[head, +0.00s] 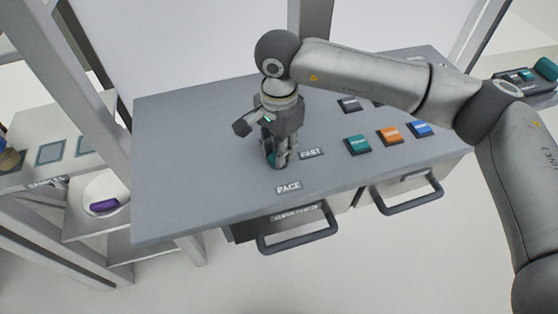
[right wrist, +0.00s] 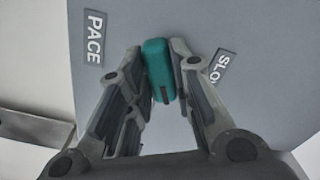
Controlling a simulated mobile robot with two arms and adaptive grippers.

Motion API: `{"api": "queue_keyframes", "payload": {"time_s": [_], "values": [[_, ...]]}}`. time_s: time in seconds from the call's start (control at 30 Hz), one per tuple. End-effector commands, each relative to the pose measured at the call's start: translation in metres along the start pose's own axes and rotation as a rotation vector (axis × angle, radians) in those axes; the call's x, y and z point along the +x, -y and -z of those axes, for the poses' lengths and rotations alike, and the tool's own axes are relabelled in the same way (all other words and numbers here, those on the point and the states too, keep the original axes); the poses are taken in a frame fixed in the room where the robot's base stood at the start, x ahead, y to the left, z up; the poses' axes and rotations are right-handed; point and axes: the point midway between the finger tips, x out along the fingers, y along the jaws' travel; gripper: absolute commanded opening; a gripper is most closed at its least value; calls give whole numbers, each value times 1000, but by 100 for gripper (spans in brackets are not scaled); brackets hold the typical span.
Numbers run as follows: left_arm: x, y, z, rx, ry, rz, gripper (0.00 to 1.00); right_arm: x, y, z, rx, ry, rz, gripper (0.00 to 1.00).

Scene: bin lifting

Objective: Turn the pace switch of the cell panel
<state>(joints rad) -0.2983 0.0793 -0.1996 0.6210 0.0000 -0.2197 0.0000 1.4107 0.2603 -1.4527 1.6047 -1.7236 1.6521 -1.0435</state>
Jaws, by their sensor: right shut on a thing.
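The pace switch (right wrist: 158,68) is a teal knob with a dark line on one face, on the grey cell panel (head: 195,170). My right gripper (head: 275,160) points down over it and is shut on it, with a finger on each side in the right wrist view (right wrist: 158,75). In the head view the gripper hides most of the knob. The PACE label (head: 289,187) lies in front of it and the FAST label (head: 312,154) to its right. The SLOW label (right wrist: 221,67) shows partly in the right wrist view. My left gripper is not in view.
A teal button (head: 357,144), an orange button (head: 389,136) and a blue button (head: 421,129) sit on the panel's right, near my right arm. Drawers with handles (head: 298,240) are below the front edge. A white bowl with a purple thing (head: 105,206) stands at the left.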

Motion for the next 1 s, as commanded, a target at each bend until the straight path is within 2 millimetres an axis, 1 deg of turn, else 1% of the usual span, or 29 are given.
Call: {"api": "queue_keyframes", "payload": {"time_s": [0.03, 0.2, 0.4, 0.7, 1.0], "values": [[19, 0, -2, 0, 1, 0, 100, 8, 1, 1, -39, -2, 6, 0], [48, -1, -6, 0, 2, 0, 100, 7, 1, 1, -194, -3, 5, 0], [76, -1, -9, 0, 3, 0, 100, 6, 1, 0, -384, -2, 5, 0], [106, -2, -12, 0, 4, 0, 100, 3, 1, 0, -666, -1, 3, 0], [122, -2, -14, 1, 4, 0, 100, 1, 1, 0, -909, -1, 3, 0]]}}
